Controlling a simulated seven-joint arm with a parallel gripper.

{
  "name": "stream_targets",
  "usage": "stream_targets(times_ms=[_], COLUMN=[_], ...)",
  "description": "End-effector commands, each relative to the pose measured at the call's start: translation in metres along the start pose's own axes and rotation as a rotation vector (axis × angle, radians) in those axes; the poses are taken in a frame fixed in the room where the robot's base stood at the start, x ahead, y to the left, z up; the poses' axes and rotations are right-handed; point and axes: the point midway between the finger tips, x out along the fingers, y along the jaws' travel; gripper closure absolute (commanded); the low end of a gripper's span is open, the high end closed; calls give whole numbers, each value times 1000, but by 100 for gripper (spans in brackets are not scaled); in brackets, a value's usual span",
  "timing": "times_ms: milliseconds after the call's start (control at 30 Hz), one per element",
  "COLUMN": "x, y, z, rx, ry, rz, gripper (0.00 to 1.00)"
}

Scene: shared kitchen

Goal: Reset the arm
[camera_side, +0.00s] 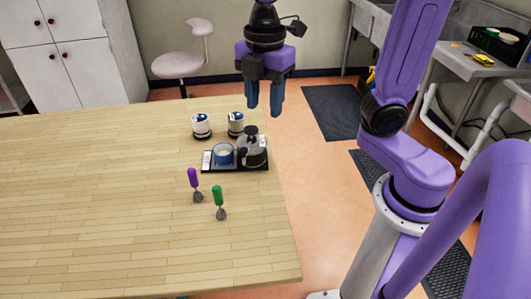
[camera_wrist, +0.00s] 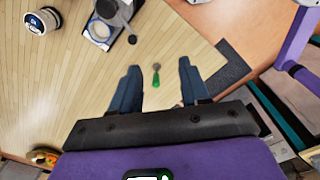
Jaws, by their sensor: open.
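My gripper (camera_side: 264,108) hangs in the air with its blue fingers pointing down, near the table's far right corner in the side view. It is open and holds nothing. In the wrist view my gripper (camera_wrist: 158,84) shows its two fingers spread apart. A small green-handled utensil (camera_wrist: 156,76) appears between them, lying on the table well below. The same green-handled utensil (camera_side: 218,198) and a purple-handled one (camera_side: 193,182) are on the table's right part in the side view.
A dark tray (camera_side: 232,167) holds a blue-and-white cup (camera_side: 223,155) and a grey pot (camera_side: 251,150). The wooden table's left (camera_side: 80,190) is clear. A white stool (camera_side: 181,64) stands beyond the table.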

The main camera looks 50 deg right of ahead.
Motion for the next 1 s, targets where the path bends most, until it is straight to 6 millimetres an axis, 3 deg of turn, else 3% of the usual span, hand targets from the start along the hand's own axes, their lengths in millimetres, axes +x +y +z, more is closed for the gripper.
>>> stream_targets(times_ms=[600,800,1000], x=[72,81,83], y=[-130,-148,-150], z=[36,43,44], rx=[457,526,537], ry=[17,21,22], rz=[2,1,0], gripper=[54,54,54])
